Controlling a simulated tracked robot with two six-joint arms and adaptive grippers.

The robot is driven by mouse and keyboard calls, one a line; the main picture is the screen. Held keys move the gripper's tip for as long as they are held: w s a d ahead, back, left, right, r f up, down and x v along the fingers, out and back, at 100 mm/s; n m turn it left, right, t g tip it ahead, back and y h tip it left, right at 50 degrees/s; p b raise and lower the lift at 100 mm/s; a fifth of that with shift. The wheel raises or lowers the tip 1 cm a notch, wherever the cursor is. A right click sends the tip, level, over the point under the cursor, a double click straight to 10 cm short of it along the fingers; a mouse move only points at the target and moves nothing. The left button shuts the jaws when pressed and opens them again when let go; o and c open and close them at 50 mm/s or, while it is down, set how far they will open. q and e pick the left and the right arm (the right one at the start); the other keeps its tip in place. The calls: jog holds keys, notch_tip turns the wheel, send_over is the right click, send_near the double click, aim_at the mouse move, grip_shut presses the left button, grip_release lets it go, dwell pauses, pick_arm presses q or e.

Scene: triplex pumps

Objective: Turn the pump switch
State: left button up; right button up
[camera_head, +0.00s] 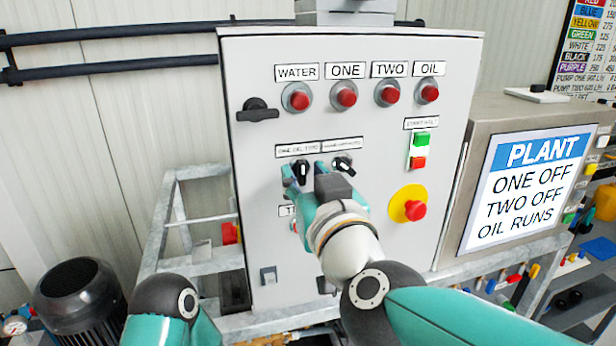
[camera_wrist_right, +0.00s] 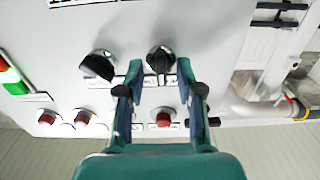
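The grey control cabinet (camera_head: 260,130) carries two black rotary switches below its row of red lamps. The left switch (camera_head: 302,170) has its handle about upright; it also shows in the right wrist view (camera_wrist_right: 160,60). The right switch (camera_head: 343,164) has a tilted handle and shows in the wrist view (camera_wrist_right: 100,65). My right gripper (camera_head: 303,176) is at the left switch. In the wrist view its two teal fingers (camera_wrist_right: 160,72) are spread, one to each side of that switch, seemingly with gaps. Contact cannot be told. My left gripper is not in view; only part of that arm shows.
A yellow-backed red emergency button (camera_head: 415,209) and a green-red start/stop pair (camera_head: 420,149) sit to the right. A black isolator handle (camera_head: 257,110) sticks out at upper left. A sign reading PLANT (camera_head: 525,190) stands at the right. A motor (camera_head: 82,300) stands lower left.

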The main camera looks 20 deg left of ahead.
jog(key=shift+d, duration=0.1)
grip_shut()
jog(key=shift+m, duration=0.4)
jog(key=m, duration=0.3)
jog(key=shift+b, duration=0.3)
jog(key=m+b, duration=0.1)
jog(key=m, duration=0.4)
dwell(0.4)
grip_release()
jog(key=shift+w+d, duration=0.1)
